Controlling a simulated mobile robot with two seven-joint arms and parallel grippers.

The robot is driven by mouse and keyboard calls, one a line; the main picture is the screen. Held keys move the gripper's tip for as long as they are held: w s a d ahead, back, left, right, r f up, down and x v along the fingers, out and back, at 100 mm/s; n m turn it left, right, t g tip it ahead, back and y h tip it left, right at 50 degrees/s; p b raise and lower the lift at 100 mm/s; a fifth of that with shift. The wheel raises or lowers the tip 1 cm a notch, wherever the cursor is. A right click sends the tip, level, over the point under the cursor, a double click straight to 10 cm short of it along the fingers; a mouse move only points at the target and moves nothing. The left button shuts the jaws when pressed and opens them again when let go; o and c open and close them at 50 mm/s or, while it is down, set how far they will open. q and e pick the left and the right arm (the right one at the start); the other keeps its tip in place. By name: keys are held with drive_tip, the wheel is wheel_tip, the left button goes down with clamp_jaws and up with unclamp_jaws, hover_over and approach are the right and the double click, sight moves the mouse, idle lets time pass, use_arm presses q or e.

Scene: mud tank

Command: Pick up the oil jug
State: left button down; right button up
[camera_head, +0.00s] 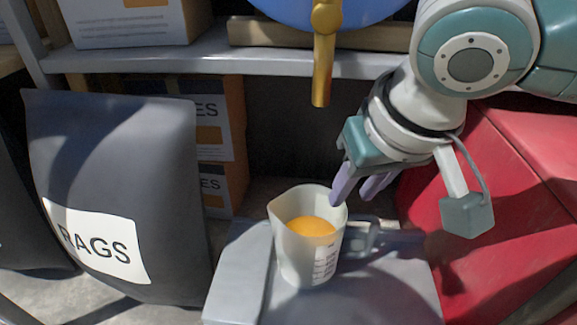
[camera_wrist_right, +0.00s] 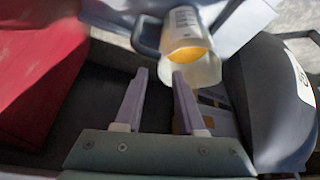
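The oil jug (camera_head: 296,262) is a translucent white measuring jug with orange-yellow oil inside. It stands upright on a grey box-like stand (camera_head: 390,285), its handle (camera_head: 362,236) pointing right. In the right wrist view the jug (camera_wrist_right: 207,70) is at the upper middle, with its dark handle (camera_wrist_right: 146,36) to the left. My right gripper (camera_head: 352,200) is open and empty, with its purple fingers just above and behind the jug's handle side. In the wrist view its fingers (camera_wrist_right: 160,76) are apart, pointing toward the jug and handle. My left gripper is not in view.
A golden tap (camera_head: 323,60) hangs from a blue barrel (camera_head: 300,10) above the jug. A grey shelf (camera_head: 200,62) runs behind. A dark RAGS bag (camera_head: 110,170) and cardboard boxes (camera_head: 222,120) stand left. A red object (camera_head: 500,200) stands close on the right.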

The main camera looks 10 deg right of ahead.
sight(344, 205)
drive_tip(key=b+x, duration=0.2)
drive_tip(key=x, duration=0.2)
drive_tip(key=shift+a+f, duration=0.1)
drive_tip(key=shift+f, duration=0.3)
drive_tip(key=shift+c, duration=0.2)
clamp_jaws()
idle(0.9)
